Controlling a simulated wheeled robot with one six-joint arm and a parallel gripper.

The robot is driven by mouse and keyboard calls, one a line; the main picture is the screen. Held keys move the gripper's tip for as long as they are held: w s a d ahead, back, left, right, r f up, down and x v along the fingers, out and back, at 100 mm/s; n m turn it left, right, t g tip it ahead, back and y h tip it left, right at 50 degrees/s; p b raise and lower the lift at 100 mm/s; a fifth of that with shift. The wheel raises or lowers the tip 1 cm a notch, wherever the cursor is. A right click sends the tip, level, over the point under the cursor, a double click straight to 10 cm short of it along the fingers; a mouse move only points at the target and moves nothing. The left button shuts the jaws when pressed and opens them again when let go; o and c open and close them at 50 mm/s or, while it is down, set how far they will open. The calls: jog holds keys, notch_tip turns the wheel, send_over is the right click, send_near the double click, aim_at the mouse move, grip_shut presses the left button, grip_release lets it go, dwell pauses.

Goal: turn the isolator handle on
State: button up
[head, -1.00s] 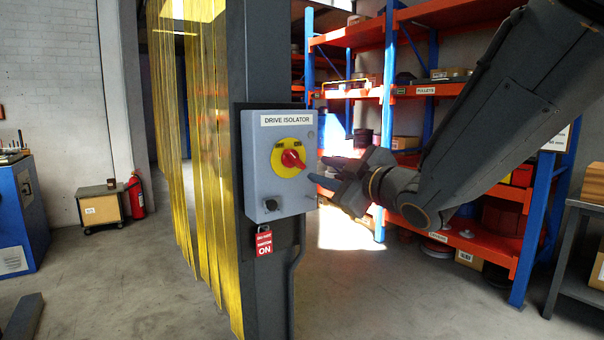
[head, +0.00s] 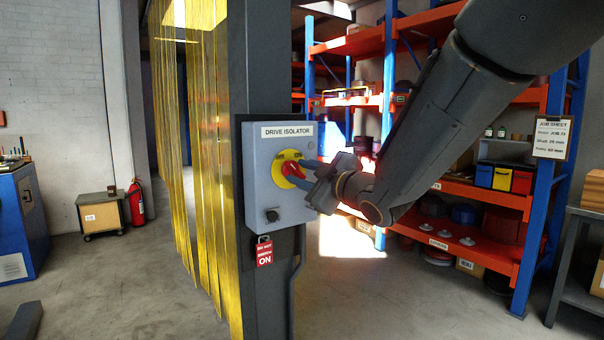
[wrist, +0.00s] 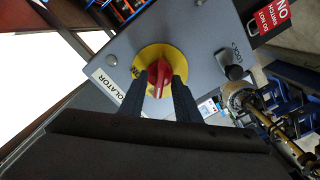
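The isolator handle (head: 290,170) is a red rotary knob on a yellow round plate (head: 280,164), on the front of a grey box labelled "DRIVE ISOLATOR" (head: 256,205). In the wrist view the red handle (wrist: 158,76) shows between the fingertips. My gripper (head: 301,172) is at the box front from the right, one finger on each side of the handle. In the wrist view the fingers (wrist: 159,92) look spread, with a gap between them. I cannot tell whether either finger touches the handle. Fingers partly hide the plate and its markings.
A black knob (head: 272,215) is low on the box. A red "do not switch on" tag (head: 264,252) hangs below it. The box is on a dark post (head: 262,300). Yellow strip curtains (head: 200,200) hang at left; orange shelving (head: 475,255) stands behind at right.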

grip_shut()
jog(key=shift+m, duration=0.4)
jog(key=m+p, duration=0.1)
jog(key=m, duration=0.1)
jog(key=shift+m+p, duration=0.4)
jog(key=m+p, duration=0.1)
jog(key=m, duration=0.2)
jog(key=shift+m+p, duration=0.3)
jog(key=shift+p, duration=0.1)
jog(key=m+p, duration=0.3)
jog(key=m, duration=0.2)
jog(key=shift+r, duration=0.1)
jog(key=m+p, duration=0.2)
jog(key=m, duration=0.3)
jog(key=shift+m+p, duration=0.35)
jog(key=shift+m, duration=0.15)
